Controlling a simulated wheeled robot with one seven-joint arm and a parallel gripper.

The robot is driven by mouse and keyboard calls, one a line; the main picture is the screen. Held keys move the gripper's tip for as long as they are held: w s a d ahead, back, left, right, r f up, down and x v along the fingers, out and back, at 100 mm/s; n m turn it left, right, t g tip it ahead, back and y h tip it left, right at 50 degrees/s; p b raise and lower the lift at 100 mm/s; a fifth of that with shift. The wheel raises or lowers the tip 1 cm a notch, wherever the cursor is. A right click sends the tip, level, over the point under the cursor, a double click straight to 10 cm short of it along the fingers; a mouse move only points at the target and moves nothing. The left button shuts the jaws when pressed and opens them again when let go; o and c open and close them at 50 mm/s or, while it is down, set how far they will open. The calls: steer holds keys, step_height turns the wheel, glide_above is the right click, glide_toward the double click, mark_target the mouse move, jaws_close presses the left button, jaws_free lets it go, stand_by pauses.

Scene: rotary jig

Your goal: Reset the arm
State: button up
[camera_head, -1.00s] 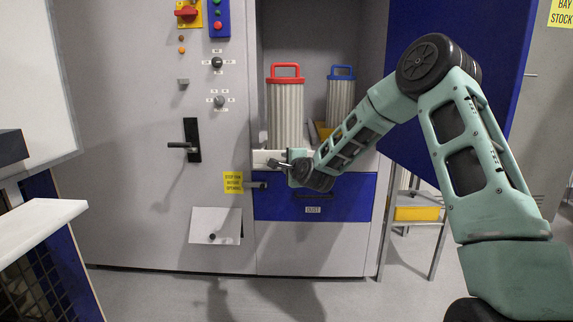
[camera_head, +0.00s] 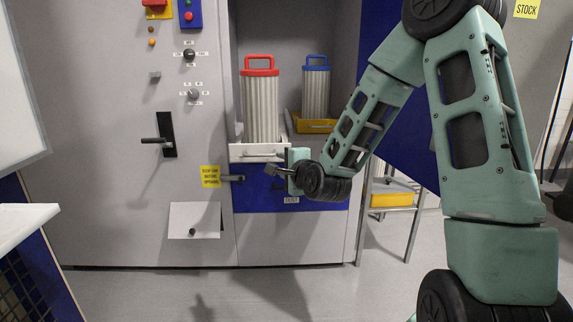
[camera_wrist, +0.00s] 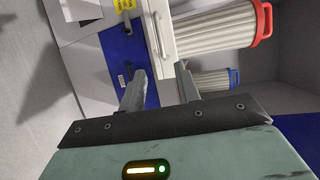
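My gripper (camera_head: 274,172) is empty, in front of the cabinet and just below the white tray front (camera_head: 238,152). In the wrist view my gripper (camera_wrist: 160,72) is open, its two grey fingers apart with nothing between them. The white tray front (camera_wrist: 158,12) and its grey handle (camera_wrist: 160,36) lie beyond the fingertips, and I see no contact. My arm bends up and to the right in the head view, with the elbow near the top edge.
A ribbed filter with a red handle (camera_head: 261,105) stands upright on the white tray. A blue-handled filter (camera_head: 315,90) stands on a yellow tray (camera_head: 312,125). A blue drawer (camera_head: 262,195) is below. Floor in front is clear.

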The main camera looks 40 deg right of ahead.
steer(key=shift+v, duration=1)
steer(key=s+a+f+n+g+y, duration=0.25)
steer(key=a+n, duration=0.25)
steer(key=a, duration=0.3)
steer(key=s+a+f+n+g+y, duration=0.1)
steer(key=s+a+n+g+y, duration=0.15)
steer(key=s+a+n, duration=0.35)
steer(key=s+a+f+n+g+y, duration=0.1)
steer(key=a+f+n+g, duration=0.2)
steer(key=a, duration=0.6)
steer(key=s+a+r+n+g+h, duration=0.1)
steer(key=s+a+n+g, duration=0.25)
steer(key=s+n, duration=0.55)
steer(key=s+a+r+n+g+h, duration=0.1)
steer(key=s+a+n+g, duration=0.3)
steer(key=s, duration=0.9)
step_height(320, 180, up, 23)
steer(key=d+n+p, duration=0.1)
steer(key=p, duration=2.2)
steer(key=shift+s+d+n, duration=0.3)
steer(key=shift+s+n, duration=0.1)
steer(key=shift+s, duration=0.1)
